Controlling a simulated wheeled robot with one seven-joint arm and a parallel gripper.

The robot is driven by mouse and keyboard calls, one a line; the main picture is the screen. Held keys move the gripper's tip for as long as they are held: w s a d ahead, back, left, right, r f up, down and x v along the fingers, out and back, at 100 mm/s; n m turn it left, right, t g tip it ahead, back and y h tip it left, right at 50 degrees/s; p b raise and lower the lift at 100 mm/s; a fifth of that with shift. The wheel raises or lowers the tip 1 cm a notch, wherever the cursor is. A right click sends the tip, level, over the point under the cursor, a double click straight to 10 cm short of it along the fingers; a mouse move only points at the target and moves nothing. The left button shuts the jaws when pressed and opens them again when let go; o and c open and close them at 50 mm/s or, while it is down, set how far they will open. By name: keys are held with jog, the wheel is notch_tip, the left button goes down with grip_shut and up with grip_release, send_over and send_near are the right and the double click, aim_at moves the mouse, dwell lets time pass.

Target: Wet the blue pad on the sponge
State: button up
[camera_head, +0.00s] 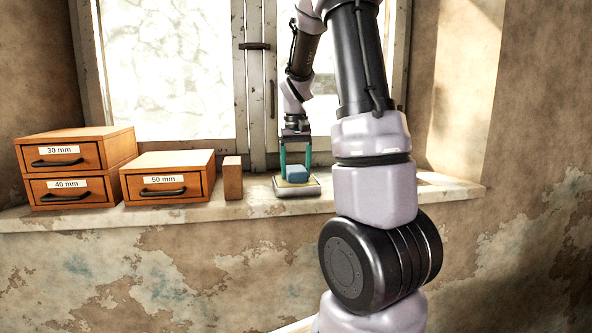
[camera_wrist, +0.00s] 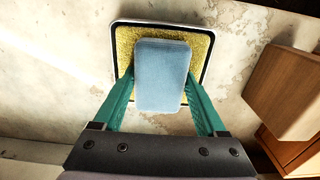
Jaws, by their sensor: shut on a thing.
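The blue pad (camera_head: 297,173) is a small light-blue block. It is between the teal fingers of my gripper (camera_head: 295,168), which is shut on it. In the wrist view the pad (camera_wrist: 161,74) lies over the yellow sponge (camera_wrist: 124,42), which sits in a shallow tray (camera_wrist: 113,40) with a pale rim. In the head view the sponge (camera_head: 283,184) shows under the pad on the window sill. The pad looks down at the sponge's surface; whether it presses into it I cannot tell. The fingers (camera_wrist: 160,95) flank the pad's sides.
A wooden block (camera_head: 232,178) stands left of the tray. Further left are the 50 mm drawer box (camera_head: 168,178), and the 30 mm (camera_head: 73,153) and 40 mm (camera_head: 70,190) boxes stacked together. The sill (camera_head: 410,194) is clear to the right, partly behind my arm. The window (camera_head: 170,70) stands behind.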

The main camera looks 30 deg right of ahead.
aim_at(296, 168)
jog(key=shift+f, duration=0.1)
jog(key=shift+r, duration=3.55)
